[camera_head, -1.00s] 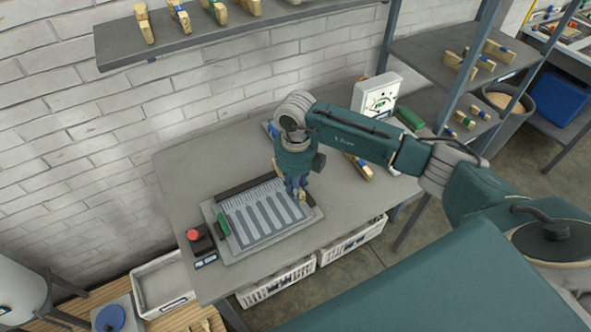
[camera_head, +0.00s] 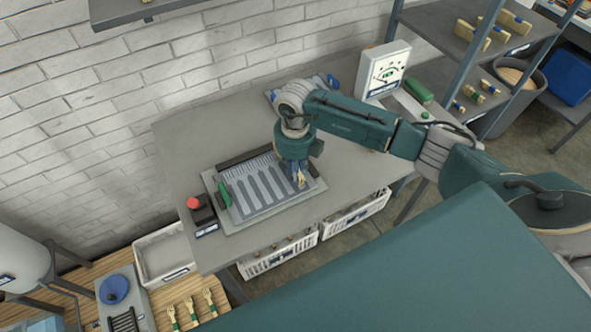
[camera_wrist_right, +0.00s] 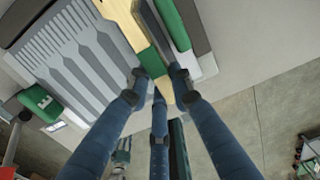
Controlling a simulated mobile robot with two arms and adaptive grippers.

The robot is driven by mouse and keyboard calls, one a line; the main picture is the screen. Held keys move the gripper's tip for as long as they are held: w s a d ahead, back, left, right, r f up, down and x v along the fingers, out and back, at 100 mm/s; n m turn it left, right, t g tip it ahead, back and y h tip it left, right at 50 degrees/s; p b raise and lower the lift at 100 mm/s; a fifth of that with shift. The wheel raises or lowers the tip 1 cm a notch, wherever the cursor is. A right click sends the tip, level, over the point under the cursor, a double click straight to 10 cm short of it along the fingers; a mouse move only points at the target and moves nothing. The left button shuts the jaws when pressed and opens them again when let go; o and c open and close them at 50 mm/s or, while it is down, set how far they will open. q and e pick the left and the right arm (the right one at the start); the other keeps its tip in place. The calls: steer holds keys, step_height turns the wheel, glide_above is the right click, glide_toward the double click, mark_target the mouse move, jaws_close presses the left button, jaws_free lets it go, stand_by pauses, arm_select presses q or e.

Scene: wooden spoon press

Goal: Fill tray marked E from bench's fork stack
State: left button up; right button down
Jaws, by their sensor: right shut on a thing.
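A grey tray (camera_head: 236,213) with fork-shaped slots lies on a grey plate on the grey table; its slots also show in the wrist view (camera_wrist_right: 62,62). I cannot read a letter on it. My right gripper (camera_head: 298,183) is over the tray's right end, shut on a pale wooden fork (camera_wrist_right: 125,18) with a green band. The fork is beside the visible empty slots; I cannot tell whether it touches the tray. Several forks with green bands (camera_head: 190,306) lie side by side on the slatted wooden bench at lower left. My left gripper is not in view.
A red button box (camera_head: 200,212) stands left of the tray. A white dial box (camera_head: 384,70) stands at the table's back right. White crates (camera_head: 278,257) sit below the table's front. A white bin (camera_head: 163,256) is at lower left.

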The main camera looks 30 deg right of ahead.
mark_target(242, 206)
steer(key=shift+f+b, duration=0.35)
steer(key=shift+f, duration=0.3)
steer(key=shift+a, duration=0.6)
steer(key=shift+s+a+p, duration=0.1)
steer(key=shift+a+p, duration=0.25)
steer(key=shift+a, duration=2.4)
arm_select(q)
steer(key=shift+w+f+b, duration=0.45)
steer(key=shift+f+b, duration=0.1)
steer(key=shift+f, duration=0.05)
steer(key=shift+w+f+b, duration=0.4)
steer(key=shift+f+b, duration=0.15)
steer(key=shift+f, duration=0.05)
arm_select(e)
steer(key=shift+s+a, duration=0.15)
steer(key=shift+a, duration=4.85)
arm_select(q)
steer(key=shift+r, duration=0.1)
arm_select(e)
steer(key=shift+r, duration=0.1)
